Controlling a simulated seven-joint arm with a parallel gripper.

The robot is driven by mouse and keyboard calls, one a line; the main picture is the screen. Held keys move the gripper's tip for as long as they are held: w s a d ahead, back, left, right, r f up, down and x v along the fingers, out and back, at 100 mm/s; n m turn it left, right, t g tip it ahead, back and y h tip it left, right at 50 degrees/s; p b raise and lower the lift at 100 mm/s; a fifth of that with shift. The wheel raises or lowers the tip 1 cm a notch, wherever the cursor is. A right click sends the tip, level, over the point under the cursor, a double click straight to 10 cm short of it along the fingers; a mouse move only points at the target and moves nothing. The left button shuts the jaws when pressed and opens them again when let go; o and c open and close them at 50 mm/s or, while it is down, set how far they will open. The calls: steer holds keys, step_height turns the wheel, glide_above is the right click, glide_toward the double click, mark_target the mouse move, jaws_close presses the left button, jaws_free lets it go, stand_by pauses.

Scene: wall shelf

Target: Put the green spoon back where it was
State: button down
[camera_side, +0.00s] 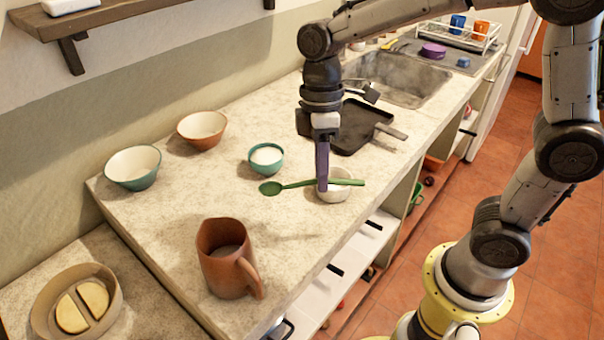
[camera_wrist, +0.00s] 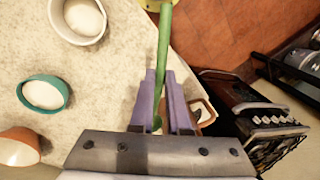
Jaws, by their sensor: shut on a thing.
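The green spoon (camera_side: 297,184) is level, held above the counter near its front edge. Its bowl end points left and its handle points right in the side view. My gripper (camera_side: 322,186), with purple fingers, is shut on the spoon's handle. In the wrist view, the green handle (camera_wrist: 164,45) runs between the two fingers of my gripper (camera_wrist: 158,78). A small white bowl (camera_side: 335,195) stands on the counter just behind or below the spoon and fingers, partly hidden by them. It also shows in the wrist view (camera_wrist: 95,36), apart from the spoon.
A teal cup (camera_side: 266,167), a terracotta bowl (camera_side: 201,137) and a larger teal bowl (camera_side: 133,180) stand left of the gripper. A brown mug (camera_side: 220,272) stands nearer. A dark pan (camera_side: 352,135) lies behind, before the sink (camera_side: 400,90). Counter between mug and bowls is clear.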

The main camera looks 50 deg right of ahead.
glide_above(299, 213)
step_height(299, 213, down, 5)
steer(key=shift+w+d+f, duration=0.1)
steer(key=shift+w+f, duration=0.05)
steer(key=shift+f, duration=1.5)
steer(key=shift+w+d+f, duration=0.1)
steer(key=shift+f, duration=1.5)
steer(key=shift+f, duration=0.65)
steer(key=c, duration=0.8)
jaws_free()
